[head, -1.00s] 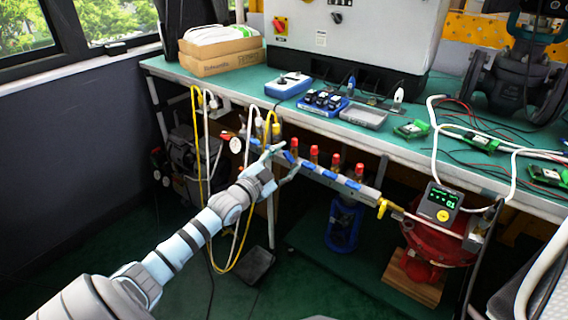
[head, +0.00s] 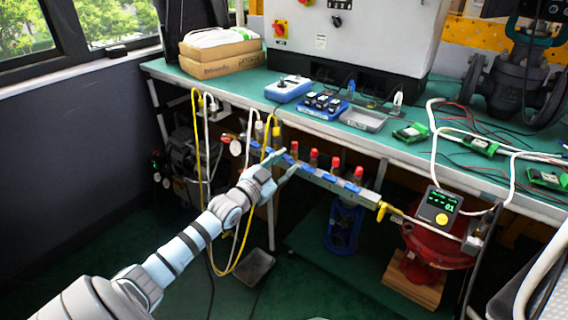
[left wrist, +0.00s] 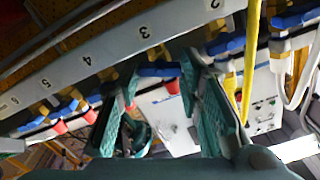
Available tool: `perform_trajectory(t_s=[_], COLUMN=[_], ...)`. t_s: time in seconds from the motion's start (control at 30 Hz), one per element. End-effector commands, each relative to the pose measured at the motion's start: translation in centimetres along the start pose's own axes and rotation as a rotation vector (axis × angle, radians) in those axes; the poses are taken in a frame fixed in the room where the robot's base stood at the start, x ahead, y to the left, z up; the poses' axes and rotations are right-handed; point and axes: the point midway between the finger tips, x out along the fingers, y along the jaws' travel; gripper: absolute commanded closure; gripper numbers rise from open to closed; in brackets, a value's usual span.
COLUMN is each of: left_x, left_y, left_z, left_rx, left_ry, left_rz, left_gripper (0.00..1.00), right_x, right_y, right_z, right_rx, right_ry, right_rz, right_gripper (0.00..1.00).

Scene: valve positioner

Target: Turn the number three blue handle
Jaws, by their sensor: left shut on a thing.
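The valve manifold (head: 372,197) is a long grey bar under the front edge of the bench, with several blue handles and red-capped fittings. In the left wrist view its grey face (left wrist: 115,40) carries printed numbers. The number three blue handle (left wrist: 158,69) is below the 3 and a brass fitting, between my fingers. My left gripper (head: 290,162) reaches the manifold from the left and is shut on this handle; its teal fingers (left wrist: 163,90) stand on either side of it. In the head view the fingers partly hide the handle. My right gripper is not in view.
The green bench top (head: 420,100) is just above the manifold. Yellow and white hoses (head: 197,150) hang to the left of it. A red actuator (head: 436,250) with a small display box (head: 438,205) stands at the right. Neighbouring blue handles (left wrist: 240,43) are close to my fingers.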

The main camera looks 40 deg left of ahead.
Motion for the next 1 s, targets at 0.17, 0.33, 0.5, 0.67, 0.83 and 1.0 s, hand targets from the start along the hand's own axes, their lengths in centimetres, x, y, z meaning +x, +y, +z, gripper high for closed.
perform_trajectory(t_s=[0.17,0.33,0.5,0.67,0.83,1.0], left_x=[0.0,0.0,0.0,0.0,0.0,0.0], left_y=[-0.1,-0.1,-0.1,-0.1,-0.1,-0.1], left_z=[0.0,0.0,0.0,0.0,0.0,0.0], left_rx=[-0.140,-0.262,-0.354,-0.407,-0.429,-0.432], left_ry=[-0.002,-0.001,0.000,0.000,0.000,0.000], left_rz=[0.000,0.000,0.000,0.000,0.000,0.000], left_gripper=[0.95,0.95,0.95,0.95,0.95,0.95], right_x=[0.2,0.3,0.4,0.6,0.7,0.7], right_y=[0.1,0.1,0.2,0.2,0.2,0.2], right_z=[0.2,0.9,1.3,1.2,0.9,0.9], right_rx=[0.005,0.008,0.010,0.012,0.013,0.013], right_ry=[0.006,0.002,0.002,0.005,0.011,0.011], right_rz=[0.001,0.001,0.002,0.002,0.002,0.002], right_gripper=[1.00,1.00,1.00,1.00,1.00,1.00])
